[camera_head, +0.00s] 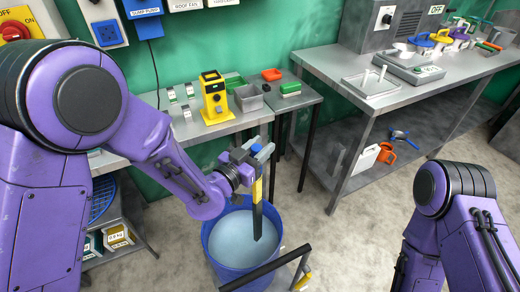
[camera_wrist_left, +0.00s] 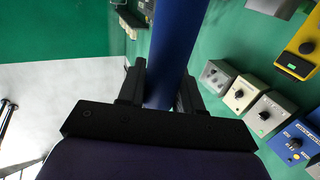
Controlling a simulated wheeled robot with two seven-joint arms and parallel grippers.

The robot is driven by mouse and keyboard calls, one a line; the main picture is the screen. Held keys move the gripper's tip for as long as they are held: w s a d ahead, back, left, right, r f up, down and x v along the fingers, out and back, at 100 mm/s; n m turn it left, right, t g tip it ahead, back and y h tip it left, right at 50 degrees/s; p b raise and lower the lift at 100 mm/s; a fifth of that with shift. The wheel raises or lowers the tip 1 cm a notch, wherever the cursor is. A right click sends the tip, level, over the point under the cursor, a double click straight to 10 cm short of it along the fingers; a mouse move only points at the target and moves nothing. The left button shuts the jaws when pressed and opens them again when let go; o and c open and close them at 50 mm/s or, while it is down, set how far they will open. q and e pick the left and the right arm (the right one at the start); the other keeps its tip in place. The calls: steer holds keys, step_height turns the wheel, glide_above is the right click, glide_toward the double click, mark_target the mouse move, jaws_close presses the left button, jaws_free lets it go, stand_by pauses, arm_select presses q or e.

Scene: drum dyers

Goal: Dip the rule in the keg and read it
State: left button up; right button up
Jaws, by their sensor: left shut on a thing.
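My left gripper (camera_head: 254,158) is shut on the rule (camera_head: 257,190) near its upper end. The rule is long and thin, blue at the top, then yellow, with a dark lower part. It hangs nearly upright over the blue keg (camera_head: 212,262). The keg is open and holds pale blue-grey liquid (camera_head: 236,238). The rule's lower end appears at the liquid's surface; I cannot tell how deep it reaches. In the left wrist view, the rule's blue handle (camera_wrist_left: 172,55) is between the two dark fingers (camera_wrist_left: 158,90). No marks are readable.
A dark bar frame (camera_head: 268,268) stands at the keg's front right. Behind is a grey bench (camera_head: 240,122) with a yellow device (camera_head: 215,98) and a grey bin (camera_head: 248,98). A longer bench (camera_head: 335,72) stands at right. Floor (camera_head: 350,235) right of the keg is clear.

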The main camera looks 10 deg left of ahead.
arm_select(q)
step_height(320, 180, up, 12)
steer(key=p, duration=0.8)
steer(key=shift+f+p, duration=0.2)
steer(key=shift+p, duration=0.1)
